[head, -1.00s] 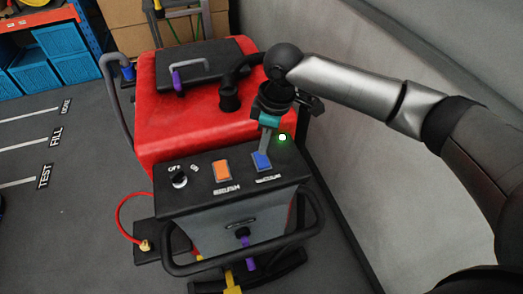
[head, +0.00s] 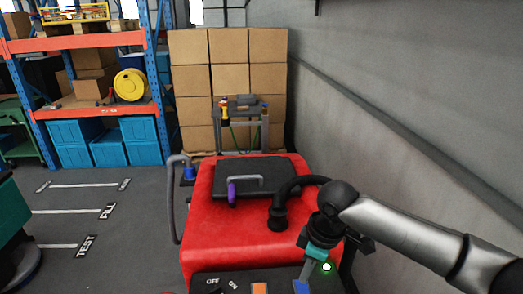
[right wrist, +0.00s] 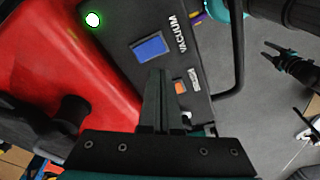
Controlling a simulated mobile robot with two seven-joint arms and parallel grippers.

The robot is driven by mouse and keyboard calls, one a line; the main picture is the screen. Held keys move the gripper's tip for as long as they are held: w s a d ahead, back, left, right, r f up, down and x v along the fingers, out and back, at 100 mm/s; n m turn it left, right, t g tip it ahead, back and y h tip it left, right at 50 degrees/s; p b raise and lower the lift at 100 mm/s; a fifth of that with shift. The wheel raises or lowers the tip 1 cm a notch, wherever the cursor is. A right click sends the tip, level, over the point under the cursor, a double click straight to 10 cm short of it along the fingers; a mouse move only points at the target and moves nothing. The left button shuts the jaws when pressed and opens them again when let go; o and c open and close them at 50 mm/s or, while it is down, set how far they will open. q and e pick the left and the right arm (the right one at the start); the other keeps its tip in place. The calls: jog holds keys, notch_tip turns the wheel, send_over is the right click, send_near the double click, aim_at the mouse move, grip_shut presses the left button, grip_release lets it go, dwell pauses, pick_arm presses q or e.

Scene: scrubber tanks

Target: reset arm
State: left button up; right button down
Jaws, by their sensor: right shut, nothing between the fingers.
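My right gripper (head: 304,279) is shut and empty, pointing down over the control panel (head: 228,284) of the red scrubber tank (head: 228,240). Its fingertips show near the blue vacuum switch (head: 301,287) at the bottom of the head view. In the right wrist view the shut fingers (right wrist: 160,75) end just beside the blue switch (right wrist: 149,47); I cannot tell whether they touch it. My right arm (head: 400,232) comes in from the lower right. What looks like my left gripper (right wrist: 268,49) hangs at the right of the wrist view, fingers apart; it is outside the head view.
The black hose (head: 287,195) and lid (head: 258,177) are on the tank beside my right gripper. A grey wall (head: 410,100) runs close along the right. Stacked boxes (head: 230,78) and a shelf (head: 85,105) stand behind. The floor (head: 135,210) at left is mostly clear.

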jog(key=shift+y, duration=0.8)
jog(key=s+a+f, duration=0.1)
jog(key=s+a, duration=0.1)
jog(key=s+a+f, duration=0.1)
jog(key=s+a, duration=0.1)
jog(key=s+a+f, duration=0.1)
jog(key=s+a, duration=0.1)
jog(key=a, duration=0.1)
jog(key=shift+a+f, duration=0.1)
jog(key=shift+f, duration=0.2)
jog(key=s+a+m+t+y, duration=0.1)
jog(key=s+a+m+t, duration=0.1)
jog(key=s, duration=0.3)
jog(key=s+d+f+m+h, duration=0.35)
jog(key=s+d+m, duration=0.45)
jog(key=s+d, duration=0.4)
notch_tip(320, 180, down, 34)
jog(key=s+d+b, duration=0.1)
jog(key=s+b, duration=0.1)
jog(key=b, duration=1.1)
jog(key=s+d+f+g+b, duration=0.1)
jog(key=s+f+b, duration=0.4)
jog(key=f, duration=0.7)
jog(key=s+d+f+b, duration=0.2)
jog(key=s+f+b, duration=0.3)
jog(key=s+f, duration=0.4)
notch_tip(320, 180, down, 3)
jog(key=shift+s+g+h, duration=0.35)
jog(key=shift+g, duration=0.05)
